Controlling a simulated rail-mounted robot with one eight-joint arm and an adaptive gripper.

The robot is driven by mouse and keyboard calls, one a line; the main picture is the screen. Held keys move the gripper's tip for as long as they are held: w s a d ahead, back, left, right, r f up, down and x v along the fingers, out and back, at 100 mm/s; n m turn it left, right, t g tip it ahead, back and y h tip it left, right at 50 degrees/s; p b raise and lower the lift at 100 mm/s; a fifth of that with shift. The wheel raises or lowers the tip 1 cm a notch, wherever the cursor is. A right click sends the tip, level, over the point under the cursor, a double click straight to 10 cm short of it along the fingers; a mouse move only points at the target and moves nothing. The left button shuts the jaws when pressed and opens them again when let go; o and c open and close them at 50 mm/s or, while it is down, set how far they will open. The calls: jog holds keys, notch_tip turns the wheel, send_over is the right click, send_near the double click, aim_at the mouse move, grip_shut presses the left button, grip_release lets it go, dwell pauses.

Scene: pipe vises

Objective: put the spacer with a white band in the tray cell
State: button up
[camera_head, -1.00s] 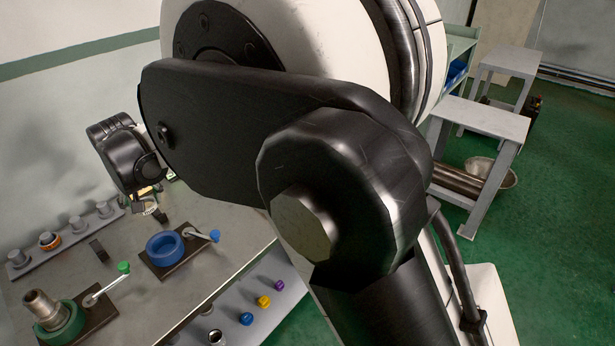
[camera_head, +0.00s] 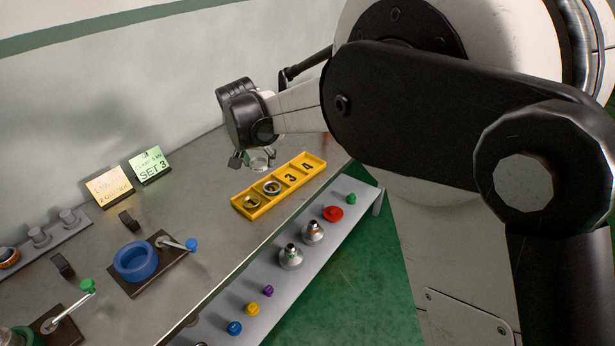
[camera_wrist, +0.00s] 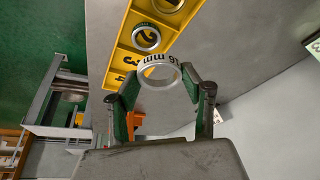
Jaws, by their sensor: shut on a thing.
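My gripper (camera_head: 252,160) is shut on a silver ring-shaped spacer (camera_wrist: 159,85), whose white band reads "16 mm" in the wrist view. The spacer (camera_head: 261,162) is held above the bench, behind the yellow tray (camera_head: 244,208). The tray has a row of cells. The two cells at its left end each hold a ring, a brassy one (camera_head: 252,202) and one with a blue-green band (camera_head: 271,187). The cells marked 3 (camera_head: 290,177) and 4 (camera_head: 307,166) are empty. The wrist view shows the tray (camera_wrist: 118,50) beyond the spacer, at upper left.
A blue vise (camera_head: 135,262) with a blue-knobbed handle stands left on the bench. A yellow card (camera_head: 110,187) and a green "SET 3" card (camera_head: 150,165) stand at the back. A lower shelf (camera_head: 270,275) in front carries coloured knobs and metal fittings. Bench between vise and tray is clear.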

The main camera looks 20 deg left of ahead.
send_over(291, 176)
jog(key=s, duration=0.1)
notch_tip(291, 176, down, 7)
jog(key=shift+s+d+r+b, duration=0.1)
jog(key=shift+b, duration=0.3)
jog(key=shift+f, duration=2.1)
jog(key=shift+f+b, duration=0.1)
jog(key=shift+b, duration=0.2)
jog(key=o, duration=0.6)
jog(key=shift+f, duration=0.1)
jog(key=shift+o, duration=0.9)
